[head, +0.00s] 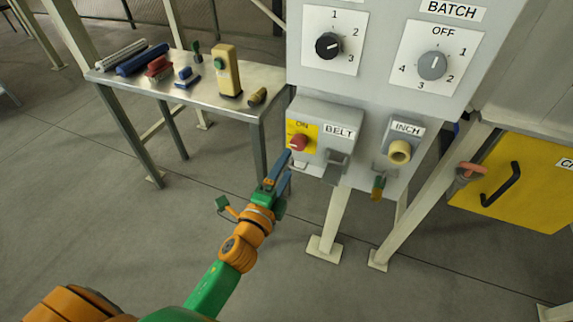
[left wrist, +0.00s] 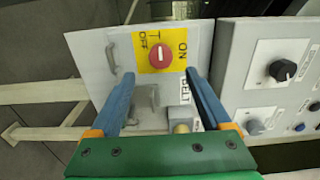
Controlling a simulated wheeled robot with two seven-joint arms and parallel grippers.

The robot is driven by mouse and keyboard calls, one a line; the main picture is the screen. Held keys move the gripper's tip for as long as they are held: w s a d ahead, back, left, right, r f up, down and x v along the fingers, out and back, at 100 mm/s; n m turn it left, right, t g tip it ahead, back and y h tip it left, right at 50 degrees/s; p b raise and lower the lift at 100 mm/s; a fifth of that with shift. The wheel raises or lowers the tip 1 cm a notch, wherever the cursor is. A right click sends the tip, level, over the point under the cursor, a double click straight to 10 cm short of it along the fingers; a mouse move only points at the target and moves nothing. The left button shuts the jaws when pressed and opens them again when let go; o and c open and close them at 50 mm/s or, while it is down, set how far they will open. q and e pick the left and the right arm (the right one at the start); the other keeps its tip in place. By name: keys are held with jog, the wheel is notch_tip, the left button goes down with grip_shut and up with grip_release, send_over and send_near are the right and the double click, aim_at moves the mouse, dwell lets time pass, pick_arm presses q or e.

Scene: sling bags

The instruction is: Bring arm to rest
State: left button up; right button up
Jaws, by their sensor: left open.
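My left arm reaches in from the bottom of the head view. Its gripper (head: 281,168) has blue fingers and is open and empty, at the lower left of the grey BELT box (head: 325,116). In the left wrist view the two fingers (left wrist: 159,76) stand apart, with the red rotary knob (left wrist: 161,56) on its yellow ON/OFF plate between and beyond them. The knob (head: 299,142) also shows in the head view, just above the fingertips. I cannot tell how far the fingertips are from the box. My right gripper does not show.
A metal table (head: 190,91) with brushes and small tools stands at the left. The grey control panel (head: 380,75) carries a black dial, a BATCH dial and a yellow INCH button (head: 399,152). A yellow door (head: 520,185) is at the right. Open floor lies below.

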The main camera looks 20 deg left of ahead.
pick_arm(q)
jog(key=s+f+n+g+p, duration=0.1)
jog(key=s+f+n+g, duration=0.35)
jog(key=f, duration=0.75)
jog(key=s+f+n+g+p, duration=0.2)
jog(key=s+f+n+g, duration=0.3)
jog(key=f, duration=0.6)
jog(key=s+a+f+n+g+p, duration=0.1)
jog(key=s+f+n+g, duration=0.2)
jog(key=s, duration=1.1)
jog(key=s+a+f+n+g, duration=0.2)
jog(key=s+f+n+g, duration=0.1)
jog(key=s+f, duration=0.7)
jog(key=s+g, duration=0.1)
jog(key=s, duration=0.3)
jog(key=shift+y+p, duration=0.3)
jog(key=shift+p, duration=0.1)
